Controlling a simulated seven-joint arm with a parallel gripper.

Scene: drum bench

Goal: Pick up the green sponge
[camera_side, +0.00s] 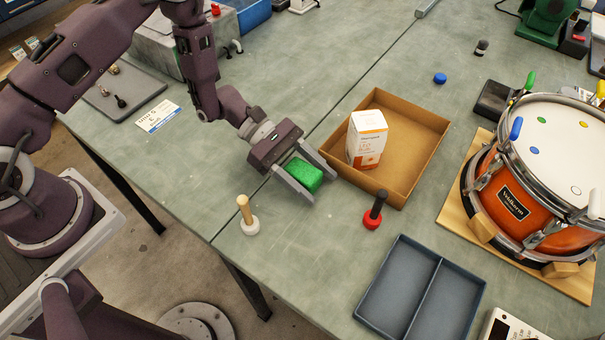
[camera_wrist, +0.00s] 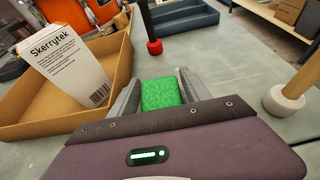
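The green sponge (camera_side: 304,174) sits between the two fingers of my gripper (camera_side: 305,182) in the side view, close to the bench top. In the wrist view the sponge (camera_wrist: 160,94) fills the space between the fingers of my gripper (camera_wrist: 160,92), with one finger close along each side. The fingers look closed onto it. I cannot tell for sure whether the sponge touches the bench or is slightly above it.
A cardboard tray (camera_side: 421,172) holding a white and orange box (camera_side: 367,139) lies just right of my gripper. A white-based wooden peg (camera_side: 247,217) and a red-based black peg (camera_side: 375,210) stand nearby. A blue divided tray (camera_side: 423,292) and a drum (camera_side: 530,190) are further right.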

